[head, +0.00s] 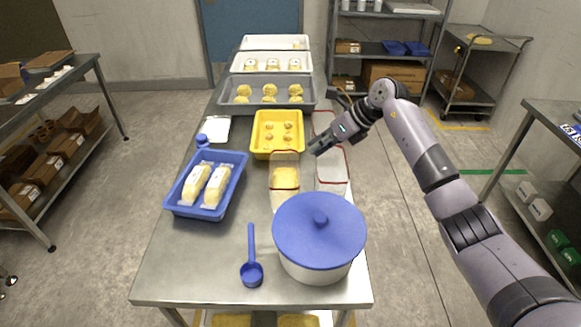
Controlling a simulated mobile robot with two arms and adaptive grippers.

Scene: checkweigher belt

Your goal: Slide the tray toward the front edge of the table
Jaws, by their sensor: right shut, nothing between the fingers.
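Several trays stand on the long metal table (165,270). A blue tray (236,168) holds two wrapped loaves at the left. A yellow tray (259,148) with several small dough pieces sits in the middle. Behind it are a grey tray (227,101) with yellow rounds, a white tray (238,64) with wrapped items, and another white tray (273,42) at the far end. My right gripper (313,149) is shut and empty, just right of the yellow tray's near right corner and apart from it. My left gripper is not in view.
A white pot with a blue lid (320,232) stands near the front right. A blue scoop (251,262) lies to its left. Clear red-rimmed containers (284,180) stand behind the pot. The front left tabletop is clear. Shelves (60,145) stand left.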

